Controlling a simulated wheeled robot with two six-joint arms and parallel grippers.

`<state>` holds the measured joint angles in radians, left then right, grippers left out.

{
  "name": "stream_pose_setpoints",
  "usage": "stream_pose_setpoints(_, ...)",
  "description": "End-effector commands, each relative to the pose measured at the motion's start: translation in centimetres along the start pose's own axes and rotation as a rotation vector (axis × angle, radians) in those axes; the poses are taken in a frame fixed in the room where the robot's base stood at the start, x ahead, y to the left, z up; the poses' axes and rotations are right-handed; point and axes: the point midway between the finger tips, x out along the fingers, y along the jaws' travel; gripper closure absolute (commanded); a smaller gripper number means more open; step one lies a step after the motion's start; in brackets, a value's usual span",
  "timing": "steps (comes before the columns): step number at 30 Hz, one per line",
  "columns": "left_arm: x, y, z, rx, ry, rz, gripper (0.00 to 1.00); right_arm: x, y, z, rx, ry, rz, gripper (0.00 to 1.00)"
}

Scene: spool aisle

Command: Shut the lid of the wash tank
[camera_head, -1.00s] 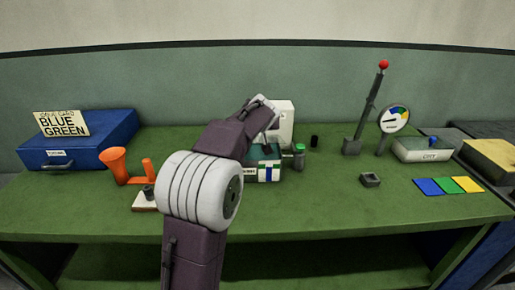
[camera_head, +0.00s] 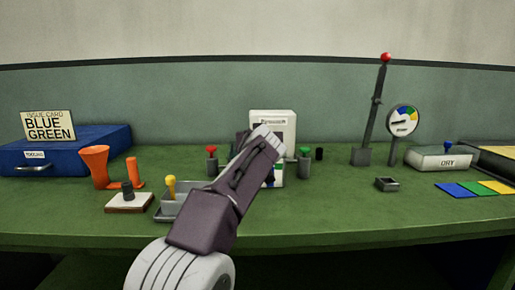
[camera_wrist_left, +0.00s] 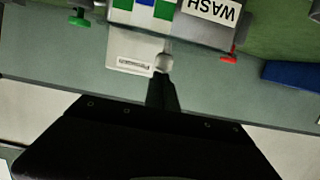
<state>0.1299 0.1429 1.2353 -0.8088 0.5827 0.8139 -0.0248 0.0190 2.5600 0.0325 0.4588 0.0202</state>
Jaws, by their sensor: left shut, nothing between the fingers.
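The wash tank stands at the middle of the green bench. In the head view my left arm covers most of it, and only a piece of its front (camera_head: 279,177) shows. My left gripper (camera_wrist_left: 162,78) is shut and empty, near the tank. A pale round knob shows at its tips, and I cannot tell whether they touch. The right gripper is not in view.
A grey tray (camera_head: 176,203) and an orange funnel (camera_head: 95,165) are to the left. A tall red-tipped lever (camera_head: 372,110) stands right.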

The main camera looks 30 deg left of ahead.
Motion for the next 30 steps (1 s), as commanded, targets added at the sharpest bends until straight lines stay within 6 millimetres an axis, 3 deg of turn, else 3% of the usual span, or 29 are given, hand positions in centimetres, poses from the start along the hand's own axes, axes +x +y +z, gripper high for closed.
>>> stream_pose_setpoints(16, 0.1, 0.0, 0.1, 0.0, -0.005, -0.001, 1.0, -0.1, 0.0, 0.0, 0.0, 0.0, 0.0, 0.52)
stream_pose_setpoints(20, -0.1, -0.2, -1.6, -0.001, -0.004, -0.001, 1.0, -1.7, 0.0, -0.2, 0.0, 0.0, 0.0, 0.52)
stream_pose_setpoints(25, -0.3, -0.6, -5.2, 0.0, 0.002, 0.003, 1.0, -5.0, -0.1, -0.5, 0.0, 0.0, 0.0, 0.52)
stream_pose_setpoints(27, -2.4, -0.5, -4.1, 0.0, 0.006, 0.007, 1.0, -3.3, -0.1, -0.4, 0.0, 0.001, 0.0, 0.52)
stream_pose_setpoints(30, -5.3, -0.5, -4.1, 0.0, 0.006, 0.008, 1.0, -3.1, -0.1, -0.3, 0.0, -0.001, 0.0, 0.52)
